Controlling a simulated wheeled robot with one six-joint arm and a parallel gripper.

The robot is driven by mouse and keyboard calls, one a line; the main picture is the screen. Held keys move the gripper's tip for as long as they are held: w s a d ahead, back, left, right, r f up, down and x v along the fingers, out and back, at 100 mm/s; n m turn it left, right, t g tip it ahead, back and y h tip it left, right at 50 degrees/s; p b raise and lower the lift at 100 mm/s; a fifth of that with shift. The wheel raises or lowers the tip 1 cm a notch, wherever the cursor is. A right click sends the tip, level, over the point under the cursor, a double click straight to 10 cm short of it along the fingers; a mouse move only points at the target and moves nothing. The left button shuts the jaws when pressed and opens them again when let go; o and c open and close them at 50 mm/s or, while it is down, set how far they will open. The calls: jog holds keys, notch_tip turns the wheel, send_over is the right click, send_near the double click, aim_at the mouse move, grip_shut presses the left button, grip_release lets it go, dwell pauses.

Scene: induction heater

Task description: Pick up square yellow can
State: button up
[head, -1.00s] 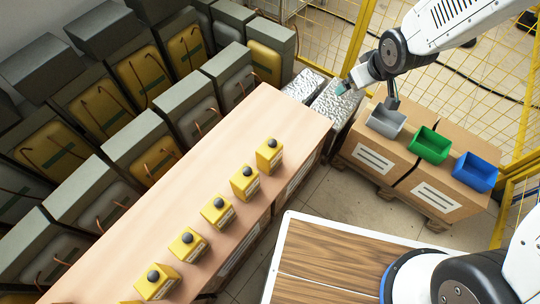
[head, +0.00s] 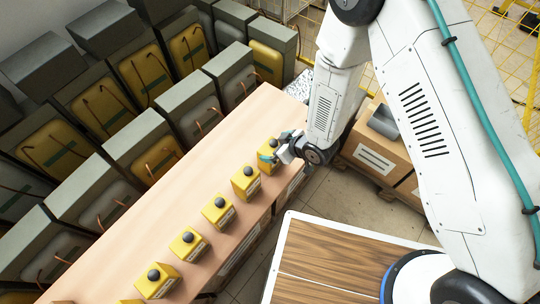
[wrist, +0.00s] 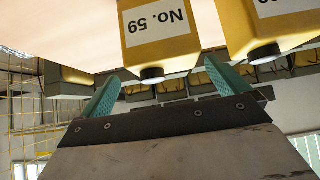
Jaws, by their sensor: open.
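Several square yellow cans with dark round knobs stand in a row along the long table (head: 150,205). The farthest can (head: 270,144) is partly hidden by my gripper (head: 276,156), which is at its front right side. In the wrist view, which is upside down, this looks like the can labelled "No. 59" (wrist: 160,28). Its knob shows between the two teal fingertips of my gripper (wrist: 161,73). My gripper is open and empty. I cannot tell whether the fingers reach around the can. The neighbouring can (head: 245,182) also shows in the wrist view (wrist: 262,25).
Other yellow cans (head: 218,210) stand closely spaced nearer to me. Grey and yellow cabinets (head: 150,75) line the table's far left side. A grey bin (head: 383,122) sits on cardboard boxes (head: 372,158) at right. My arm hides the other bins.

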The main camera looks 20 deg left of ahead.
aim_at(271, 147)
jog(key=x, duration=0.5)
jog(key=shift+s+f, duration=0.15)
jog(key=shift+s, duration=0.1)
jog(key=c, duration=1.4)
